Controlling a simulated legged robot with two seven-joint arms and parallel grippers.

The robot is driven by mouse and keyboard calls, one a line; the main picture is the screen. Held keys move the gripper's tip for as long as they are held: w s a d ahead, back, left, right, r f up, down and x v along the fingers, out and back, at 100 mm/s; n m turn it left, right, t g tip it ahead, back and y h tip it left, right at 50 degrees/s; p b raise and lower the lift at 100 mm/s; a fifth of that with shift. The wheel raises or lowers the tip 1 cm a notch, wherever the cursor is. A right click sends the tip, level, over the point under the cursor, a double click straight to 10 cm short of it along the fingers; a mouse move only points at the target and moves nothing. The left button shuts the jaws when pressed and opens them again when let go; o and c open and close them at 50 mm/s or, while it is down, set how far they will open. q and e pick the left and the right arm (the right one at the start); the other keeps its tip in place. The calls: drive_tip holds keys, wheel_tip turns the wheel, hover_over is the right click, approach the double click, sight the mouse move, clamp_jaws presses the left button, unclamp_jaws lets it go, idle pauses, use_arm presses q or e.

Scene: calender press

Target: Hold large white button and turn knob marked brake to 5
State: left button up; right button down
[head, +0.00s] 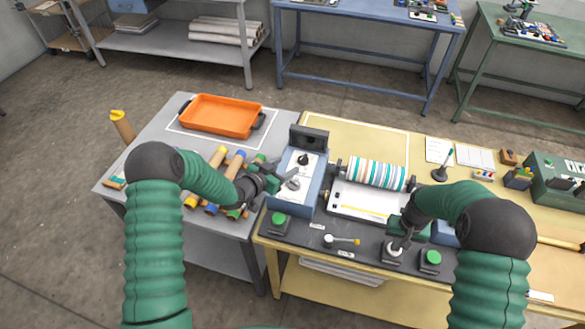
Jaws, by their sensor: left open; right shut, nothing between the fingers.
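The press's white and blue control panel (290,192) carries a black pointer knob (303,159) with a dial and, lower down, a grey knob (293,184). The panel lettering is too small to read, so I cannot tell which is marked brake. My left gripper (283,186) is open at the grey knob, coming from the left; whether it touches is unclear. A large white button (393,258) sits on the dark front strip. My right gripper (398,245) is shut and empty, pointing down onto the button and partly covering it; contact looks likely but is not certain.
A striped roller (376,174) lies behind. Coloured rolls (219,156) and an orange tray (221,116) are on the grey table at left.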

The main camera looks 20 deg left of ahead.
use_arm(q)
drive_tip(key=v, duration=0.2)
drive_tip(key=shift+s+a, duration=0.1)
drive_tip(key=shift+s, duration=0.15)
use_arm(e)
drive_tip(key=shift+f, duration=0.1)
use_arm(q)
drive_tip(key=shift+r, duration=0.1)
drive_tip(key=shift+w+r+p, duration=0.2)
drive_tip(key=shift+r+p, duration=0.7)
drive_tip(key=shift+p, duration=0.2)
use_arm(e)
wheel_tip(320, 180, up, 3)
drive_tip(key=shift+w+f, duration=0.15)
drive_tip(key=shift+f, duration=0.05)
use_arm(q)
wheel_tip(320, 180, up, 4)
drive_tip(key=p, duration=0.3)
drive_tip(key=shift+s+f, duration=0.1)
drive_tip(key=shift+f, duration=0.15)
use_arm(e)
wheel_tip(320, 180, up, 5)
drive_tip(key=shift+f, duration=0.1)
